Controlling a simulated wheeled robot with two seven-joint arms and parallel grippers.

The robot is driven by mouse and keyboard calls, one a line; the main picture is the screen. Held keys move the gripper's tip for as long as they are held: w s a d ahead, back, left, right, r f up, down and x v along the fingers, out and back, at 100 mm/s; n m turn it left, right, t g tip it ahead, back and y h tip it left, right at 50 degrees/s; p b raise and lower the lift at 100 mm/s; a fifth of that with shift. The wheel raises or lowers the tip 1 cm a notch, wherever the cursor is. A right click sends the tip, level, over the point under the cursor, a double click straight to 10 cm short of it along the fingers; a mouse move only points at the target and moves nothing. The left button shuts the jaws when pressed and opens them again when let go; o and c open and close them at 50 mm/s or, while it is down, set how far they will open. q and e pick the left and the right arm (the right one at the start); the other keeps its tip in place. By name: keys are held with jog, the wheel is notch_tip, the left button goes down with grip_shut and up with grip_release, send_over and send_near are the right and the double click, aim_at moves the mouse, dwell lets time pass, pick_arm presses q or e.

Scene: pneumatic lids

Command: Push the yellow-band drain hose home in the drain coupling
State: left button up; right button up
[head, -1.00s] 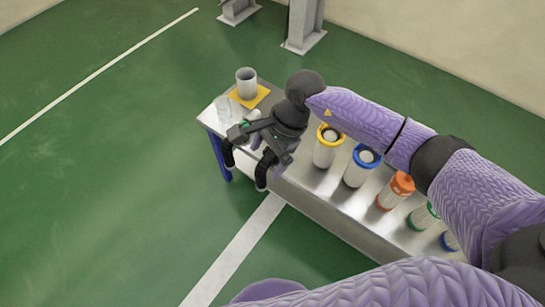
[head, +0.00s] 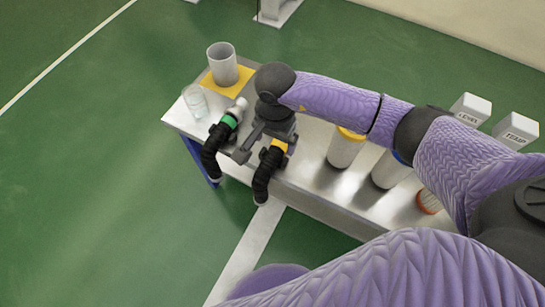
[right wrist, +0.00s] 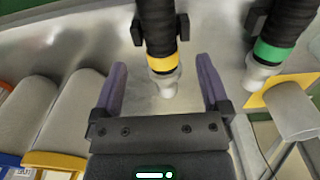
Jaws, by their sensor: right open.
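The yellow-band drain hose (head: 262,178), black and ribbed, hangs over the table's front edge. Its yellow band (right wrist: 162,63) and pale end (right wrist: 169,84) show in the right wrist view. My right gripper (right wrist: 163,80) is open, with its fingers on either side of the pale end and apart from it. In the head view the gripper (head: 262,140) is over the bench beside this hose and hides part of it. I cannot tell a separate drain coupling from the pale end piece. My left gripper is not in view.
A green-band hose (head: 212,150) lies to the left. A grey cup (head: 222,64) stands on a yellow mat (head: 243,76), near a clear glass (head: 195,101). A yellow-topped canister (head: 345,150) and others stand to the right on the metal table (head: 315,190). Two labelled white boxes (head: 472,107) are behind.

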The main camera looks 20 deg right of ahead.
aim_at(275, 150)
notch_tip(275, 150, down, 4)
jog(key=shift+f+b, duration=0.25)
jog(key=shift+b, duration=0.9)
jog(key=shift+r, duration=0.2)
jog(key=shift+w, duration=0.1)
jog(key=shift+c, duration=0.3)
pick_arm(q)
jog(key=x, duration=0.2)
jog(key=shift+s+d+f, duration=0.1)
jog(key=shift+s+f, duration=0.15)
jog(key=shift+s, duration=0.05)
pick_arm(e)
grip_shut()
